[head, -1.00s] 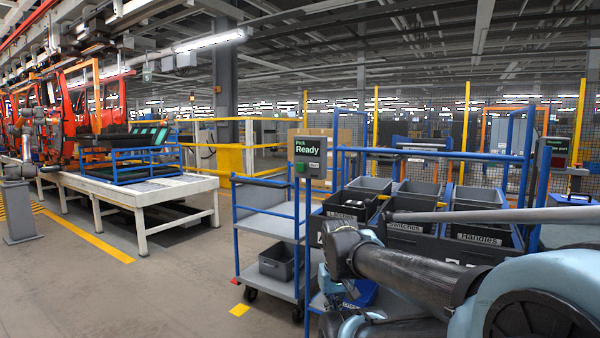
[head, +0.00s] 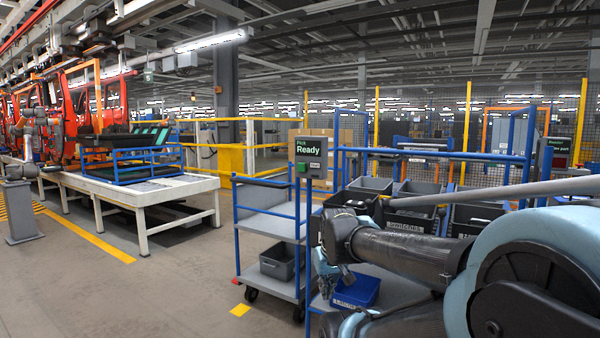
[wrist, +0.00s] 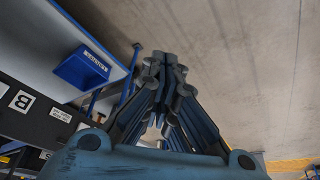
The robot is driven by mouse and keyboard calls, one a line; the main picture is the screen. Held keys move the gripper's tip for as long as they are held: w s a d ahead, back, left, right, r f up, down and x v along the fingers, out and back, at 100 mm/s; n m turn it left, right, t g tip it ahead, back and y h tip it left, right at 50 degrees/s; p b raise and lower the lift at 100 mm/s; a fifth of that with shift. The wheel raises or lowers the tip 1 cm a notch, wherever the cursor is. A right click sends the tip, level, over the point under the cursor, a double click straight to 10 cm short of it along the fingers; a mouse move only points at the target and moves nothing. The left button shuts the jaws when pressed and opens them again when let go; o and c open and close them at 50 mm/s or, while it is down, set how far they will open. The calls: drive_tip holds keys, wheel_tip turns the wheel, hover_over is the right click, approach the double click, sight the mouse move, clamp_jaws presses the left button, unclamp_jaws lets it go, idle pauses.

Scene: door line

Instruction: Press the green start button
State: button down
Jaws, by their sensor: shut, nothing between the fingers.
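A grey panel (head: 311,157) with a dark screen reading "Pick Ready" stands on a post by the blue-framed carts in the head view. A small green button (head: 301,168) shows at the screen's lower left, beside a label plate. My gripper (head: 326,287) hangs below my wrist, lower in the picture than the panel and a little to its right. Its fingers point down and are partly hidden by my arm. In the wrist view my gripper (wrist: 165,58) has its fingertips together with nothing between them. The button does not show in the wrist view.
A blue bin (head: 357,291) sits on the cart's lower shelf, near my gripper; it also shows in the wrist view (wrist: 82,70). Grey bins (head: 413,216) stand behind my arm. A blue-framed trolley (head: 270,225) stands left of the panel. The floor at left is open.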

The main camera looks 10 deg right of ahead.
sight(297, 167)
drive_tip(key=w+a+r+n+t, duration=0.1)
drive_tip(key=w+a+r+t, duration=0.1)
drive_tip(key=w+r+t, duration=0.3)
drive_tip(key=w+a+r+n+t, duration=0.2)
drive_tip(key=w+r+t, duration=0.4)
drive_tip(key=w+r, duration=0.7)
drive_tip(key=w+a+r+n+t+y, duration=0.1)
drive_tip(key=w+r+t, duration=0.5)
drive_tip(key=w, duration=2.4)
drive_tip(key=shift+w+a+r+n, duration=0.35)
drive_tip(key=shift+a+r+n, duration=0.25)
drive_tip(key=shift+a+r, duration=0.75)
drive_tip(key=shift+d, duration=0.15)
drive_tip(key=w+d, duration=0.5)
drive_tip(key=w, duration=0.2)
drive_tip(key=shift+d, duration=0.25)
drive_tip(key=shift+w+d+r, duration=0.1)
drive_tip(key=shift+w+d, duration=0.1)
